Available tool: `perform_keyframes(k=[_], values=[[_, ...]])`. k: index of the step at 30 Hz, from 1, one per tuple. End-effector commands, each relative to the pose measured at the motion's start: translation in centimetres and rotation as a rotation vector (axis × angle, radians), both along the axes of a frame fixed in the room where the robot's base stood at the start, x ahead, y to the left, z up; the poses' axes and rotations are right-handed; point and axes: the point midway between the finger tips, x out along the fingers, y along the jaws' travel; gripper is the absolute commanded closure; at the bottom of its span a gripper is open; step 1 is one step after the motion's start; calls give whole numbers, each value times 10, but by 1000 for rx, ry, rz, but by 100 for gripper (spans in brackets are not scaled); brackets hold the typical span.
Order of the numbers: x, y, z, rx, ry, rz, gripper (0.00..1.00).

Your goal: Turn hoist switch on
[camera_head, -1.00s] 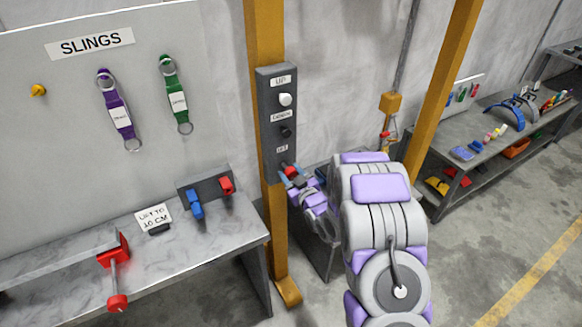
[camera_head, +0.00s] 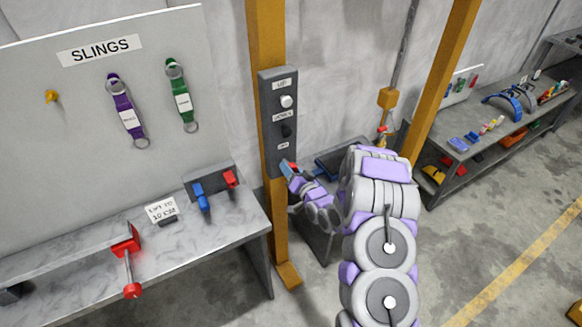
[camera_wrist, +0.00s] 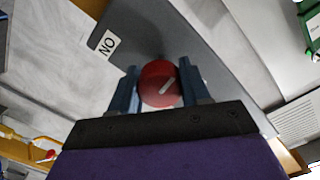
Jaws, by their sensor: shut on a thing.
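A dark grey control panel (camera_head: 280,100) is fixed to a yellow post. It has a white button (camera_head: 287,101) and a black button (camera_head: 286,131), with small white labels. In the head view my gripper (camera_head: 289,168) is at the panel's lower end and mostly hides the knob.
A grey workbench (camera_head: 230,240) with a red clamp (camera_head: 128,260) stands left of the post. Slings hang on a white board (camera_head: 60,110) behind it. A second yellow post (camera_head: 440,80) and a shelf bench (camera_head: 500,140) stand to the right.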

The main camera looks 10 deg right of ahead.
Motion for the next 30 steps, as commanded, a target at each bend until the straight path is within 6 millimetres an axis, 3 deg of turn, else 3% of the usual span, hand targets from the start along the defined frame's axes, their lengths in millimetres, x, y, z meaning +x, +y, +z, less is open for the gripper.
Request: perform_keyframes(k=[10,26,27,30], values=[[0,-1,-1,124,44,-3,84],[1,-1,-1,144,50,-4,84],[1,-1,-1,143,50,-4,51],[0,-1,-1,143,49,-3,41]])
